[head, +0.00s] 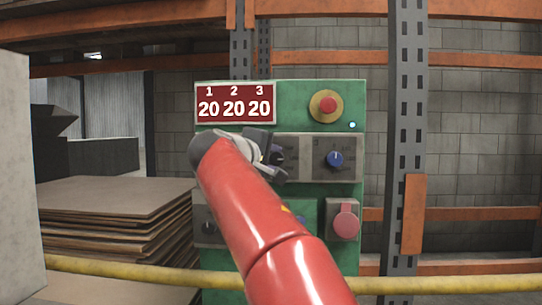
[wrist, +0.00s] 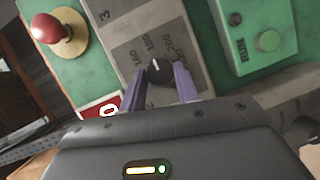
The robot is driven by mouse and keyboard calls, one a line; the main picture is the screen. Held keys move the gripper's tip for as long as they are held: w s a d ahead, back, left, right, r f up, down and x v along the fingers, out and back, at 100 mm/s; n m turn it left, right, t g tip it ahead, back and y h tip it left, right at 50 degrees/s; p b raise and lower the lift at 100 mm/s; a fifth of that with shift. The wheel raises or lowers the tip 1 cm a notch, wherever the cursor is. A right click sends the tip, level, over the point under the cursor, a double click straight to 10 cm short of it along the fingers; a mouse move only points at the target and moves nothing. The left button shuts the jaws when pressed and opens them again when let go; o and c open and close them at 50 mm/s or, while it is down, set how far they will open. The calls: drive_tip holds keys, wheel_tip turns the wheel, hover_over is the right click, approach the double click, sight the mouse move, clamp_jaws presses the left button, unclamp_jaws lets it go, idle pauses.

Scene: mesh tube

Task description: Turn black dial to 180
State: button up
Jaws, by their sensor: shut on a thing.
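The black dial (wrist: 160,72) sits on a grey plate (wrist: 132,48) printed with numbers, among them 140, 160 and 180. In the wrist view its white mark points up, toward the 180 side of the scale; the exact value is hard to read. My gripper (wrist: 158,78) has its two purple fingers on either side of the dial, shut on it. In the head view my gripper (head: 272,156) is at the panel's middle, and my arm hides most of the dial. The red display (head: 235,103) reads 20 under each of 1, 2 and 3.
A blue dial (head: 335,158) sits right of my gripper on the green panel (head: 292,101). A red button (head: 327,105) is above and a red socket (head: 345,221) below. A yellow rail (head: 420,285) crosses in front. A rack post (head: 405,130) stands at right.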

drive_tip(key=shift+f, duration=0.1)
idle(0.4)
drive_tip(key=o, duration=1)
drive_tip(key=b+v, duration=0.1)
drive_tip(key=v, duration=0.6)
drive_tip(key=shift+s+a, duration=0.15)
drive_tip(key=shift+s, duration=0.2)
drive_tip(key=shift+s, duration=0.1)
